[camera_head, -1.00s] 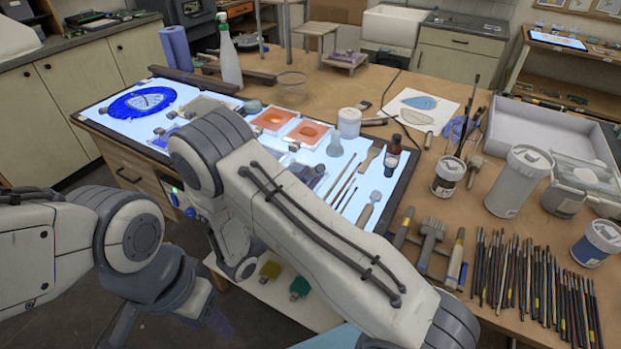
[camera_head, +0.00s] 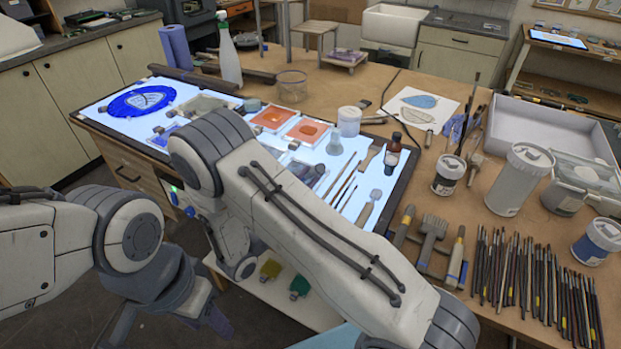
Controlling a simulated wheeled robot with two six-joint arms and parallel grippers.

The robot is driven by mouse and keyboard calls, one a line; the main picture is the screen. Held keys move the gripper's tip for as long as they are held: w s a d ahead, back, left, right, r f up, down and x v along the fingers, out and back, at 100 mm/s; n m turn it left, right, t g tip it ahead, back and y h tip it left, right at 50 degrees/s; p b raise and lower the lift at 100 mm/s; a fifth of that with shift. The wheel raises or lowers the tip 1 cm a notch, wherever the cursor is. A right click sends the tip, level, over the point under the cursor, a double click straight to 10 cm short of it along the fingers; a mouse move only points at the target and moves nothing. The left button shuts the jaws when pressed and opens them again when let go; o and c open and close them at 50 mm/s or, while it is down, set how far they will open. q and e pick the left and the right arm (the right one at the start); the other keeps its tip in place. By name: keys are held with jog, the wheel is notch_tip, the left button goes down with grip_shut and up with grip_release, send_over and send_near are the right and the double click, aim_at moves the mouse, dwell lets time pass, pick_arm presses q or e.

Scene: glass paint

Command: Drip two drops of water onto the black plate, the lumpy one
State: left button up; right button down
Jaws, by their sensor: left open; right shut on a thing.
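A dark plate (camera_head: 306,174) with an uneven-looking surface lies on the lit panel (camera_head: 112,131), partly hidden behind my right arm. A grey-green plate (camera_head: 203,104) lies further left on the panel. I cannot tell from here how lumpy either surface is.
A blue oval plate (camera_head: 140,102) and two orange plates (camera_head: 271,119) (camera_head: 308,130) lie on the panel. A white jar (camera_head: 349,121), a brown bottle (camera_head: 393,150) and several brushes are at its right. Cans and many brushes crowd the table's right side.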

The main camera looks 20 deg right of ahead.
dwell(0.4)
jog(key=shift+r+p, duration=0.85)
jog(key=shift+r, duration=0.2)
jog(key=shift+w+a+b, duration=0.15)
jog(key=shift+w+a, duration=0.25)
jog(key=shift+w, duration=0.3)
jog(key=shift+w+a+b, duration=0.15)
jog(key=shift+w+a, duration=0.25)
jog(key=shift+w, duration=0.3)
jog(key=shift+f, duration=0.15)
jog(key=shift+f+b, duration=0.65)
jog(key=shift+f, duration=0.05)
jog(key=shift+f+b, duration=0.3)
jog(key=shift+r, duration=0.1)
